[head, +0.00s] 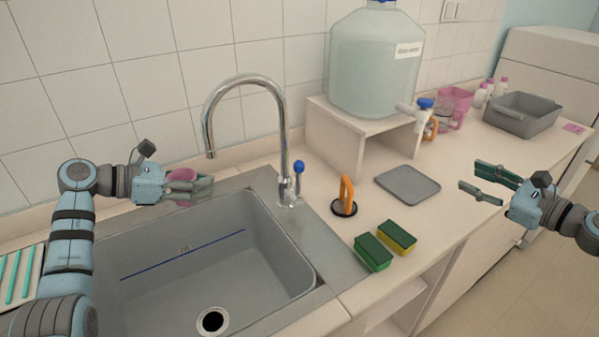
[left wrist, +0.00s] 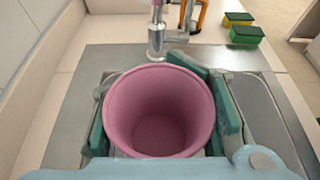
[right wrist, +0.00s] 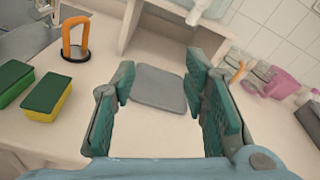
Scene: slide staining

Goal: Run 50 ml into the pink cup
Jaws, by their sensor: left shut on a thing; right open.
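The pink cup (left wrist: 158,112) is held upright between the fingers of my left gripper (head: 190,187), and its inside looks empty in the left wrist view. In the head view the cup (head: 182,174) is above the back-left part of the sink, left of the faucet (head: 283,150) and below the level of its spout. The faucet has a blue-tipped lever (head: 299,167). A large clear carboy (head: 375,65) of liquid, with a white label, stands on a raised shelf; its blue-topped white tap (head: 422,106) points right. My right gripper (head: 478,182) is open and empty over the counter's front edge.
The grey sink (head: 305,245) has a blue line and a drain. A pink jug (head: 457,105) and grey bin (head: 522,115) stand farther back.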

